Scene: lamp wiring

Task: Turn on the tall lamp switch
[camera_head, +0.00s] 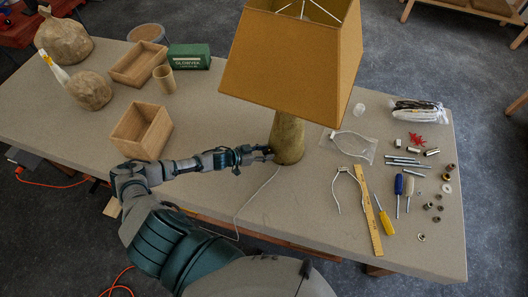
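The tall lamp stands upright on the table, with a wide mustard-yellow shade (290,60) over a tapered olive-brown base (287,140). My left gripper (266,153) is at the left side of the base, low down, with its fingertips close to or touching it. The gripper is too small in the picture to tell whether its fingers are open or shut. No switch can be made out; the gripper may cover that spot. A thin pale cord (256,195) runs from the base toward the table's front edge. My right gripper is not in view.
Wooden boxes (141,130), a wooden cup (164,78), a green box (189,56) and brown sacks (64,40) stand at the left. A ruler (369,212), screwdrivers (383,216), a clear bag (349,145) and small hardware lie right of the lamp.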

